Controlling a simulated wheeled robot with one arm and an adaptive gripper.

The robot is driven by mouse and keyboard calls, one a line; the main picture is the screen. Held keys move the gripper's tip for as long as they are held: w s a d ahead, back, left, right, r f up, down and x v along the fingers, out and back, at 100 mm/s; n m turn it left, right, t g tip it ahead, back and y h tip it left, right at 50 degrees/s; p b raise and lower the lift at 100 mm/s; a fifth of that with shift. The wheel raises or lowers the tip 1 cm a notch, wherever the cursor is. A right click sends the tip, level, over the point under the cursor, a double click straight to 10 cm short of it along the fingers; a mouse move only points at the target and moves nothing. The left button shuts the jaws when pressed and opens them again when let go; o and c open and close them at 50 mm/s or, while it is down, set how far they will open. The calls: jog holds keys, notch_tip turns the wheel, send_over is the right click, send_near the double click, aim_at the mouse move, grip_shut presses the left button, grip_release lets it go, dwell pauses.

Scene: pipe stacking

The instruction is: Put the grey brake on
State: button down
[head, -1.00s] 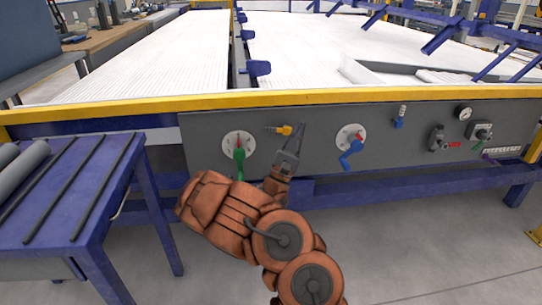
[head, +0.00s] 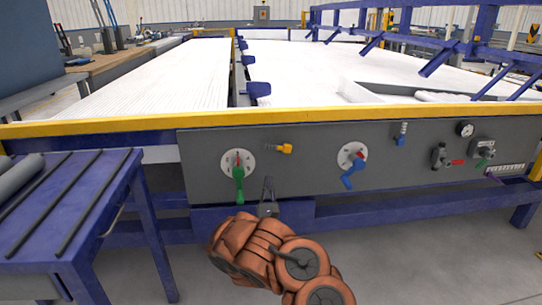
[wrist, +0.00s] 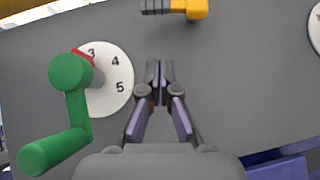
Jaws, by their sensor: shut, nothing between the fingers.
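My gripper (head: 268,183) is shut and empty in front of the lower panel, right of the green crank (head: 239,184). In the wrist view my gripper (wrist: 158,66) has its fingertips together over bare grey panel, apart from the green crank (wrist: 62,115) and below the yellow-tipped handle (wrist: 195,9). A dark grey lever fitting (head: 439,157) is on the right part of the panel, far from my gripper, with a red piece (head: 458,162) beside it. I cannot tell for certain that this fitting is the grey brake.
A blue table (head: 62,222) stands at the left. A yellow rail (head: 330,113) tops the panel.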

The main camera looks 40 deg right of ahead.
aim_at(278, 148)
jog(key=b+x, duration=0.2)
jog(key=x, duration=0.3)
jog(key=shift+r, duration=0.3)
jog(key=shift+s+d+r+b, duration=0.15)
jog(key=shift+r+b, duration=0.2)
jog(key=shift+r, duration=0.5)
jog(key=shift+s+d+r+b, duration=0.15)
jog(key=shift+r+b, duration=0.2)
jog(key=shift+r, duration=0.45)
jog(key=shift+w+r+m, duration=0.1)
jog(key=shift+w+m, duration=0.05)
jog(key=shift+m, duration=0.25)
